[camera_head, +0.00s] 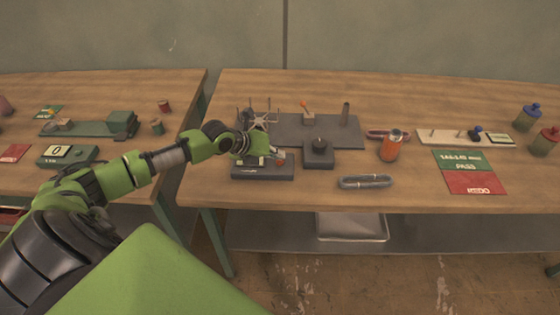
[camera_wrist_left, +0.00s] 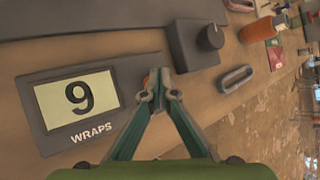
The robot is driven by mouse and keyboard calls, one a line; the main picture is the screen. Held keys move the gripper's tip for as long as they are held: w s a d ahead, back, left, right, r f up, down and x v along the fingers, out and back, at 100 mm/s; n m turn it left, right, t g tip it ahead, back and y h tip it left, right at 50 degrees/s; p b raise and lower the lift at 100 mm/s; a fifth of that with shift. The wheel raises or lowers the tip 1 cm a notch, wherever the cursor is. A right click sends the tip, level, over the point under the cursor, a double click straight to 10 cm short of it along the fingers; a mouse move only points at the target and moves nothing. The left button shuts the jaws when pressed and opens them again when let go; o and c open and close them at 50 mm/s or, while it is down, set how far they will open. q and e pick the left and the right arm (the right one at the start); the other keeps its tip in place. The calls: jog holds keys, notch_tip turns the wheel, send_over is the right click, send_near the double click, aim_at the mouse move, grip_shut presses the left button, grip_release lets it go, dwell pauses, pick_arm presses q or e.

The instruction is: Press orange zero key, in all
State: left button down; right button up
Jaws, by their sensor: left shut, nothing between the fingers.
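The dark counter box (camera_head: 262,172) sits near the front edge of the right-hand table. In the left wrist view the counter (camera_wrist_left: 30,118) shows a pale display (camera_wrist_left: 78,98) reading 9, with WRAPS below it. The orange key (camera_wrist_left: 146,80) shows only as a small orange patch at the fingertips, mostly hidden by them. In the head view a little orange (camera_head: 283,154) shows there too. My left gripper (camera_head: 275,160) is shut and empty, its tips (camera_wrist_left: 159,88) over the key; whether they touch it I cannot tell. My right gripper is out of view.
A box with a black knob (camera_head: 319,152) stands right of the counter. A grey oblong ring (camera_head: 366,182) lies in front, with an orange can (camera_head: 391,147) behind it. A winding frame (camera_head: 260,121) stands behind my gripper. Green and red cards (camera_head: 470,182) lie right.

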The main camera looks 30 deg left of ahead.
aim_at(278, 162)
pick_arm(q)
jog(key=shift+f+b, duration=0.5)
dwell(0.3)
jog(key=shift+r, duration=0.1)
jog(key=shift+r+p, duration=0.6)
jog(key=shift+r, duration=0.2)
jog(key=shift+r+p, duration=1.8)
jog(key=shift+r, duration=0.75)
